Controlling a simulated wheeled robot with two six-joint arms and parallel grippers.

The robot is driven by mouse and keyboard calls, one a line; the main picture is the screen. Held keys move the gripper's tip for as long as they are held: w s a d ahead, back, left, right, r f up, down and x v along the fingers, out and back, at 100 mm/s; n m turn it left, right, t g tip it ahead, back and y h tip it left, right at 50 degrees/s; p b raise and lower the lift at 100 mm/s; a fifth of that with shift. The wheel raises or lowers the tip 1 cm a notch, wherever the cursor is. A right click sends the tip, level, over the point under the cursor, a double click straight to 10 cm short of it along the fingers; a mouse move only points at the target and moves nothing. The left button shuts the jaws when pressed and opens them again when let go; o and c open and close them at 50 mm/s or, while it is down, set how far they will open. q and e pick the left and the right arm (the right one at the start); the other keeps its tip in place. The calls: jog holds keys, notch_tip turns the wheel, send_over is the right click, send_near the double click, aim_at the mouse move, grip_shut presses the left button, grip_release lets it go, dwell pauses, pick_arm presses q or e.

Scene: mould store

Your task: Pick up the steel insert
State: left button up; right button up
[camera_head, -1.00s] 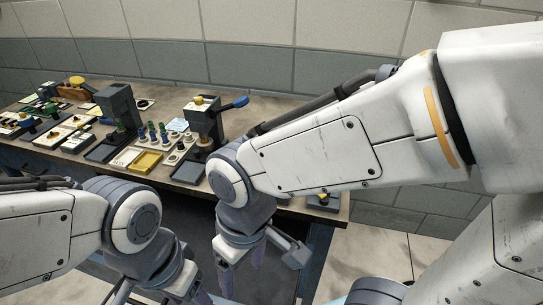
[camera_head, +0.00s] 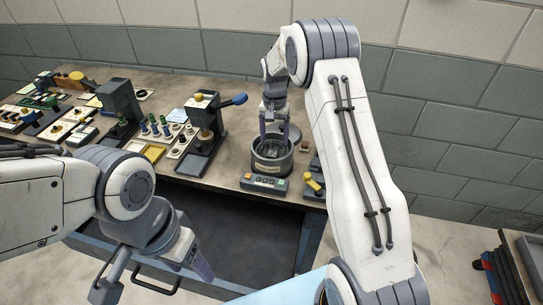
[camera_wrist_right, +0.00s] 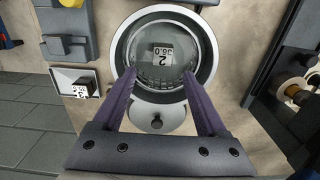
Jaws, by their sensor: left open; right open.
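A small steel block with a numbered white face (camera_wrist_right: 162,55) sits inside a round metal pot (camera_wrist_right: 206,48) in the right wrist view. A second small numbered block (camera_wrist_right: 83,90) lies on a pale pad beside the pot; I cannot tell which is the named insert. The pot (camera_head: 268,164) stands near the table's right end in the head view. My right gripper (camera_head: 272,134) is above it, pointing down. In the wrist view my right gripper (camera_wrist_right: 160,74) is open and empty, its fingertips over the pot's mouth. My left gripper (camera_head: 200,264) is open, low in front of the table.
The pot's raised lid (camera_head: 293,134) stands at its back, and a control panel (camera_head: 265,183) is at its front. A yellow-handled device (camera_head: 315,184) is to the right. A toggle press (camera_head: 207,125) stands to the left, beyond some bare tabletop (camera_head: 232,160).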

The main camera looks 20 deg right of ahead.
aim_at(272, 154)
jog(key=shift+f, duration=0.95)
jog(key=shift+s+a+f+p, duration=0.15)
jog(key=shift+a+f+p, duration=0.1)
jog(key=shift+f+p, duration=0.35)
jog(key=f, duration=0.1)
jog(key=f+p, duration=0.1)
jog(key=f, duration=0.1)
jog(key=shift+s+a+f, duration=0.15)
jog(key=shift+a+f, duration=0.05)
jog(key=shift+f, duration=0.5)
grip_shut()
